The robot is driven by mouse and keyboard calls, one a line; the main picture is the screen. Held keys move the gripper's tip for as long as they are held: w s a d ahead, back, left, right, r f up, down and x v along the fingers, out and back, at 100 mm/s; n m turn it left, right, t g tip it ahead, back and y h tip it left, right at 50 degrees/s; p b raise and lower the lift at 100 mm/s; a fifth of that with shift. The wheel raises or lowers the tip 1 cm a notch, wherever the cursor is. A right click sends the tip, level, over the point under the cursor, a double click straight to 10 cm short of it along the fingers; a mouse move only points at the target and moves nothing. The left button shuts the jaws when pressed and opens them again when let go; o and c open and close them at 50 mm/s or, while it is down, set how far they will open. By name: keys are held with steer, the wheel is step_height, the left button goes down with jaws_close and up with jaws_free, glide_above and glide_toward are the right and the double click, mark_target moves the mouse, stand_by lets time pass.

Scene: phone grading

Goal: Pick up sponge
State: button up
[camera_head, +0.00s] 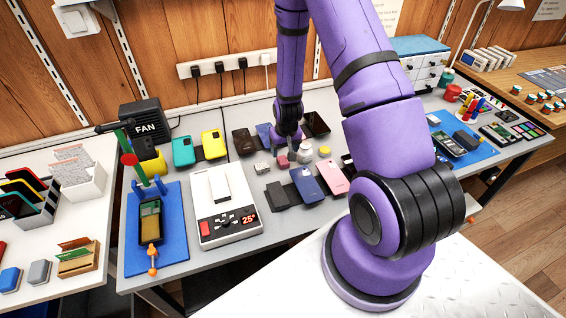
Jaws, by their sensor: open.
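No sponge can be told for certain at this size. A small pinkish block (282,162) on the grey worktable may be it; it sits just below my gripper (287,152). My purple arm reaches over the table, and the gripper points down with its jaws open. The fingertips are small and dark, and I cannot tell whether they touch the block. My arm hides part of the table to the right.
Close around the gripper are a whitish block (305,152), a small yellow-topped item (324,151), a blue phone (307,186) and a pink phone (333,177). A white device with a red display (228,225) and a blue mat (172,258) lie left. A fan box (146,122) stands behind.

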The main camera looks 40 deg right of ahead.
mark_target(283, 160)
steer(key=shift+w+d+f, duration=0.1)
steer(key=shift+w+f, duration=0.15)
steer(key=shift+f, duration=0.85)
steer(key=shift+w+d+f, duration=0.1)
steer(key=shift+w+f, duration=0.15)
steer(key=shift+f, duration=0.9)
steer(key=shift+w+f, duration=0.25)
steer(key=shift+f, duration=0.85)
steer(key=c, duration=1.1)
steer(key=shift+o, duration=0.2)
steer(key=shift+r, duration=0.1)
step_height(283, 160, up, 10)
steer(key=o, duration=0.4)
steer(key=shift+c, duration=1.4)
